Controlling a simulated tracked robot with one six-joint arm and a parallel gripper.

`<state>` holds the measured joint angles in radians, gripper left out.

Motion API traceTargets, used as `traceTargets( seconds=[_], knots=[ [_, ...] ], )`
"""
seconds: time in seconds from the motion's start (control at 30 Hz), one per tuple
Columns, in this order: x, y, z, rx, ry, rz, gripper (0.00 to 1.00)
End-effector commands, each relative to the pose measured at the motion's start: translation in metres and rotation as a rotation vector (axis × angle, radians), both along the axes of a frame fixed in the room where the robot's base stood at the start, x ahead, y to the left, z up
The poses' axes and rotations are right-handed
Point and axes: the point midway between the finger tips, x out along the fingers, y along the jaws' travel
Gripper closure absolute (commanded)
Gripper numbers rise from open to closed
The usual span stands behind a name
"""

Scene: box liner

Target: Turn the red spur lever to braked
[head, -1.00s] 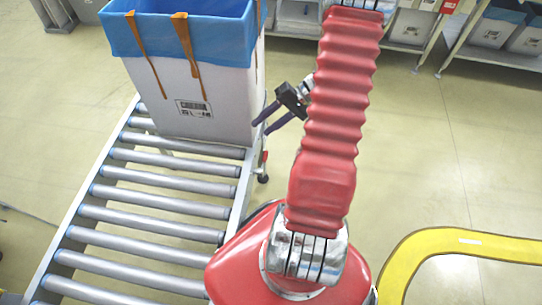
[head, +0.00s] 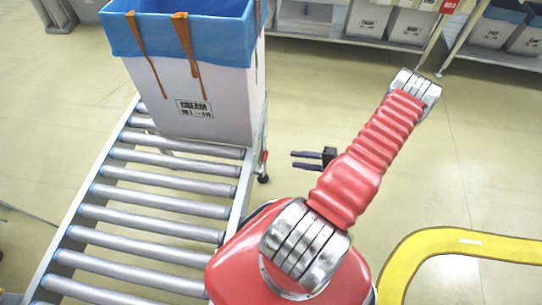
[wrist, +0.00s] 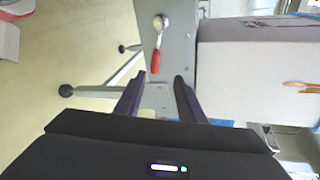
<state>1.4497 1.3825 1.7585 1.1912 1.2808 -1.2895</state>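The red spur lever shows in the wrist view (wrist: 155,62) as a red grip on a silver arm and round hub, on the grey side of the conveyor frame. In the head view only a small red bit of it (head: 265,156) shows by the frame's right edge. My gripper (head: 291,160) is right of the lever and points left at it, with a gap between. In the wrist view my gripper (wrist: 158,79) is open and empty, its two dark fingers apart, with the lever's red end just beyond and between the fingertips.
A white box with blue liner and orange straps (head: 190,95) stands on the far end of the roller conveyor (head: 150,205). A frame leg with a dark foot (wrist: 66,91) stands left of my fingers. A yellow floor line (head: 440,240) is at right. Shelves with bins line the back.

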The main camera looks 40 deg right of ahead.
Motion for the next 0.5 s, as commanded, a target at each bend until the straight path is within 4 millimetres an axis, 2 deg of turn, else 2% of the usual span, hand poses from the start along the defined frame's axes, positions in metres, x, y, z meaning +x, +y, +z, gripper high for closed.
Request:
traceTargets(
  seconds=[0.13, 0.5],
  knots=[
    [-0.0077, -0.0007, -0.0137, 0.011, -0.015, -0.046, 0.64],
    [-0.0081, -0.0008, -0.0149, 0.009, -0.017, -0.05, 0.64]
  ],
)
